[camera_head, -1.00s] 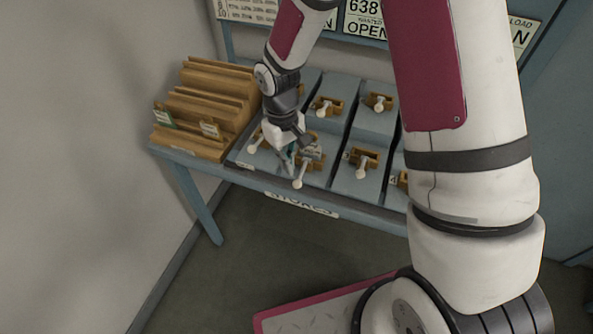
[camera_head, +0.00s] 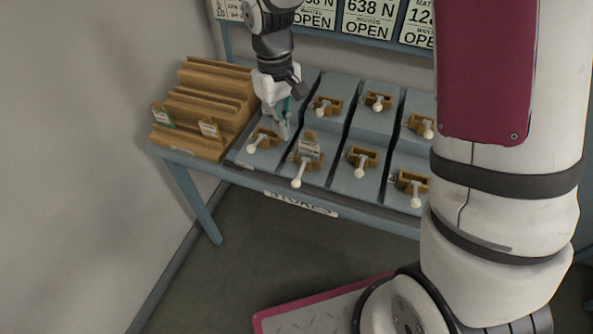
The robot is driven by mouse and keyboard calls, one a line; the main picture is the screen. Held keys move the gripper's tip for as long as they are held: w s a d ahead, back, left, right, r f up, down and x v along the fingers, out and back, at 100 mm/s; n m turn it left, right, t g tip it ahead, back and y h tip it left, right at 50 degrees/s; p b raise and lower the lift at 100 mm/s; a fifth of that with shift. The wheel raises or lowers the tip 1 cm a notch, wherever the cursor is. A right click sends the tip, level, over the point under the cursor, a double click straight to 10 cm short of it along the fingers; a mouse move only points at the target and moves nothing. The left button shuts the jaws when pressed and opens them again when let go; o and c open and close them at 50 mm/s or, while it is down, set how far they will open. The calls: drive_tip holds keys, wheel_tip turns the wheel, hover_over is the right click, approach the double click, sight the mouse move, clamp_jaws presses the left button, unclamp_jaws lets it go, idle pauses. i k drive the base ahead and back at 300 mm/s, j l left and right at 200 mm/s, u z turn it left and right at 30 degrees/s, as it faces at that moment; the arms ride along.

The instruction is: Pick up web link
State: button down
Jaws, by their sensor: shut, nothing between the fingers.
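My gripper (camera_head: 284,132) is shut and empty, pointing down over the left part of the sloped grey bench. Its fingertips are just above and between a wooden holder with a white-knobbed lever (camera_head: 264,138) and a second such holder (camera_head: 305,160). The second holder carries a small upright grey tagged piece (camera_head: 309,146), apart from my fingers in this view. No piece can be told for sure as the web link; the labels are too small to read.
A stepped wooden rack (camera_head: 205,95) with small cards stands at the bench's left end. Several more lever holders, such as one at the front right (camera_head: 411,184), line the bench (camera_head: 340,180). Number signs (camera_head: 368,18) hang behind. My arm hides the right side.

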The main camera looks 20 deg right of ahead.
sight(163, 117)
drive_tip(key=i+j, duration=0.85)
drive_tip(key=j+u, duration=0.05)
drive_tip(key=j, duration=0.05)
